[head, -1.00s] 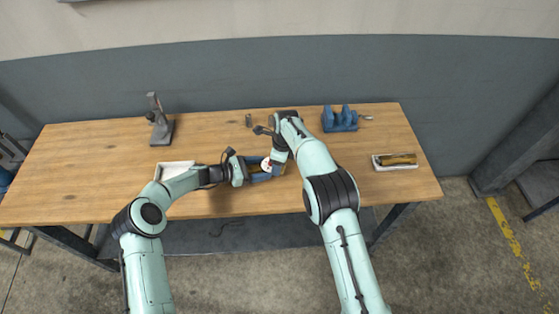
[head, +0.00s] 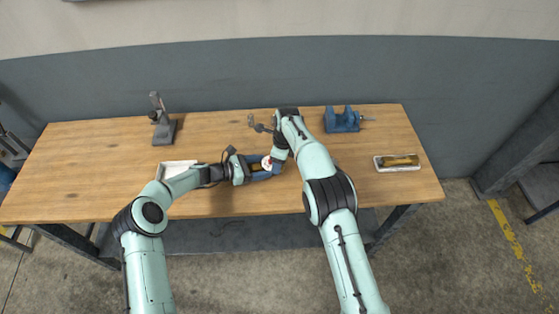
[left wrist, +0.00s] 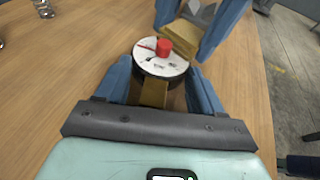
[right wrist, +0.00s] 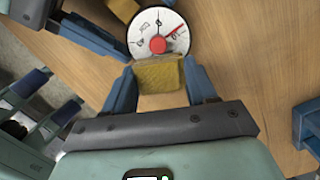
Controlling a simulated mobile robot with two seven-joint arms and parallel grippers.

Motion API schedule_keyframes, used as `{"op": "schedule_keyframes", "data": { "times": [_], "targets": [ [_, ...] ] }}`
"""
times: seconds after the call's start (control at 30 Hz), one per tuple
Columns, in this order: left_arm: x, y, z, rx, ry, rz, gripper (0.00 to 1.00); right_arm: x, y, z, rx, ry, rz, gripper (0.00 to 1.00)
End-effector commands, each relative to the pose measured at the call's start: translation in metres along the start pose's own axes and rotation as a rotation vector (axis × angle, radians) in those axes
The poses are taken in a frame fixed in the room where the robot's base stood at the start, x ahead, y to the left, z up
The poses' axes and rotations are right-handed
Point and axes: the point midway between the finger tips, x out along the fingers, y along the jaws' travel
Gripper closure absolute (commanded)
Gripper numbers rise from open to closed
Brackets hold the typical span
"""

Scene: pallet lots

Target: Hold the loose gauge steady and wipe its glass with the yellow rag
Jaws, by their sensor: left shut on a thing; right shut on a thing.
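The gauge (left wrist: 160,58) has a round white dial, a dark rim and a red piece at its middle. It also shows in the head view (head: 266,163) and the right wrist view (right wrist: 150,22). My left gripper (left wrist: 158,90) is shut on the gauge's brass-coloured block below the dial. My right gripper (right wrist: 160,80) is shut on the folded yellow rag (right wrist: 161,74). The rag sits at the dial's edge beside the red piece. It also shows in the left wrist view (left wrist: 179,46). I cannot tell whether it touches the glass.
A white tray (head: 163,168) lies partly under my left arm. A grey stand (head: 164,130) is at the back left and a blue fixture (head: 342,121) at the back right. A tray (head: 379,164) with a brown item lies at the right.

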Motion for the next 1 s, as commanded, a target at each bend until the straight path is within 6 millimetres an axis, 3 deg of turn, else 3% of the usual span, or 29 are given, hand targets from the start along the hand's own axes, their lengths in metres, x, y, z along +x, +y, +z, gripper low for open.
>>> {"op": "schedule_keyframes", "data": {
  "times": [0.03, 0.47, 1.0],
  "targets": [
    [0.007, -0.011, 0.005, -0.002, -0.018, -0.034, 0.72, 0.005, 0.003, 0.001, 0.0, -0.003, -0.003, 0.92],
    [0.008, -0.011, 0.005, -0.004, -0.019, -0.035, 0.72, 0.006, 0.008, -0.001, -0.002, -0.002, 0.0, 0.92],
    [0.007, -0.011, 0.005, -0.003, -0.018, -0.033, 0.72, 0.003, -0.006, -0.002, 0.0, -0.003, -0.006, 0.92]
  ]
}}
